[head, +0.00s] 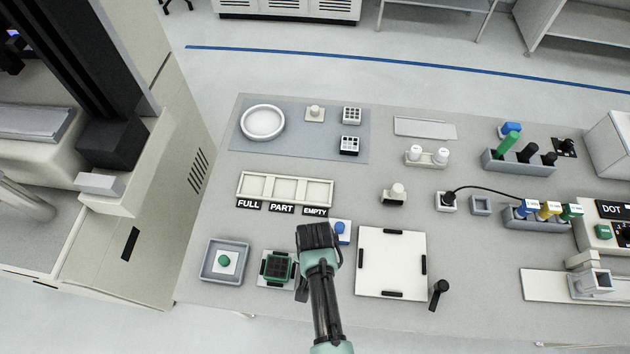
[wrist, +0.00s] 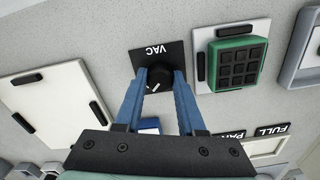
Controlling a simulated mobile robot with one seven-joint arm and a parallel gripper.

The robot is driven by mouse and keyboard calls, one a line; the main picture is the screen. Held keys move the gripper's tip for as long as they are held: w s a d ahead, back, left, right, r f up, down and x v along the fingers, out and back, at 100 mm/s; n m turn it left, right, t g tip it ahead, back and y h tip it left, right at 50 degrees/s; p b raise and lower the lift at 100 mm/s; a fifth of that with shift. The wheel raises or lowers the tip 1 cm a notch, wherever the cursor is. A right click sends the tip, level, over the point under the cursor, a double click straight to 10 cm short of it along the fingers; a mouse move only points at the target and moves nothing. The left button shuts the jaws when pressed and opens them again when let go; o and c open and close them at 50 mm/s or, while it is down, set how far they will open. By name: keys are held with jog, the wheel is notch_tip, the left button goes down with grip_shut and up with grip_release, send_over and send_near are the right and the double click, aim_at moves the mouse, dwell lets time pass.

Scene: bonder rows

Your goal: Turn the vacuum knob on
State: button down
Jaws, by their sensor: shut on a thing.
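The vacuum knob (wrist: 155,76) is a round black knob on a black plate (wrist: 174,50) lettered VAC, which appears upside down in the wrist view. A small white mark shows at the knob's edge nearest my gripper. My gripper (wrist: 160,74) has its two blue fingers on either side of the knob, shut on it. In the head view the black body of my gripper (head: 318,238) stands over the bench, between the green grid block and the white square plate. The knob and fingertips are hidden there behind my arm.
A blue-topped item (head: 340,228) is right beside my gripper. The FULL/PART/EMPTY tray (head: 285,190) lies behind. A black lever (head: 438,293) stands to the right.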

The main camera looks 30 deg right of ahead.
dwell(0.3)
jog(key=c, duration=0.5)
grip_release()
jog(key=shift+r, duration=0.1)
notch_tip(320, 180, up, 13)
jog(key=shift+b, duration=0.35)
